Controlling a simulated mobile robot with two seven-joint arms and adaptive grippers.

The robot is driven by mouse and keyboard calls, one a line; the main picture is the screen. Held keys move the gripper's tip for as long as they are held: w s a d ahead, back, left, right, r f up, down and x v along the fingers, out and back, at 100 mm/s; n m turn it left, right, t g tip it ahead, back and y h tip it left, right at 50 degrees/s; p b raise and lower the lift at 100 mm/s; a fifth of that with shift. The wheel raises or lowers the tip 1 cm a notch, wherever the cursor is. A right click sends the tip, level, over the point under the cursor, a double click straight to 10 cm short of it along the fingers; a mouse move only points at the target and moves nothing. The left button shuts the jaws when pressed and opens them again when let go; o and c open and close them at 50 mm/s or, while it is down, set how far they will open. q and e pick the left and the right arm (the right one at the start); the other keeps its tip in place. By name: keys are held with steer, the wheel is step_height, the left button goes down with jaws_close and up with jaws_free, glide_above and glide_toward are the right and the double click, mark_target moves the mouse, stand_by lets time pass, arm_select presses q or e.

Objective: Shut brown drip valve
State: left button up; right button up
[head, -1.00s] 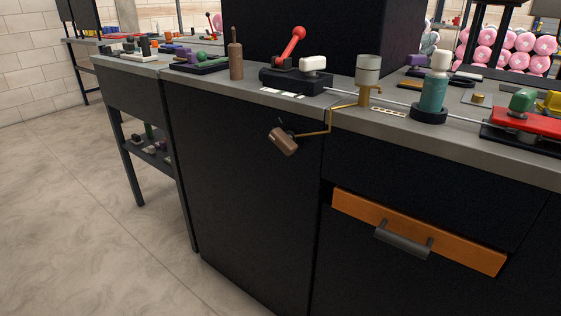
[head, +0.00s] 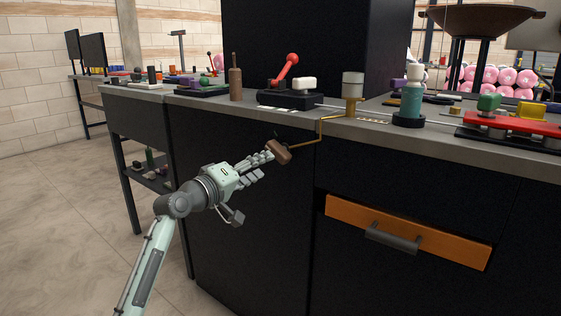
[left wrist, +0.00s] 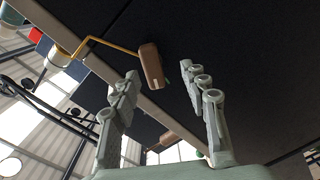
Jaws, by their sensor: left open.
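The brown drip valve handle (head: 280,152) hangs at the end of a thin brass pipe (head: 320,132), in front of the dark cabinet below the counter edge. The pipe leads up to a brass fitting with a grey cup (head: 352,86). My left gripper (head: 266,163) is open, with its fingertips close to the handle from the lower left. In the left wrist view the brown handle (left wrist: 152,66) shows beyond the fingertips, between the two open fingers (left wrist: 160,84). I cannot tell whether a finger touches it. My right gripper is not in view.
The grey counter (head: 440,140) carries a brown bottle-shaped object (head: 235,80), a black block with a red lever (head: 287,75), a teal bottle (head: 412,100) and a red device (head: 510,130). An orange drawer (head: 345,215) stands partly out below. The floor at left is clear.

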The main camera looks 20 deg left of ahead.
mark_target(275, 154)
arm_select(q)
steer(key=shift+w+d+r, duration=0.15)
steer(key=shift+w+r, duration=0.4)
steer(key=shift+r, duration=0.3)
steer(key=x, duration=0.6)
steer(key=shift+w+d, duration=0.15)
steer(key=shift+w, duration=0.2)
jaws_close()
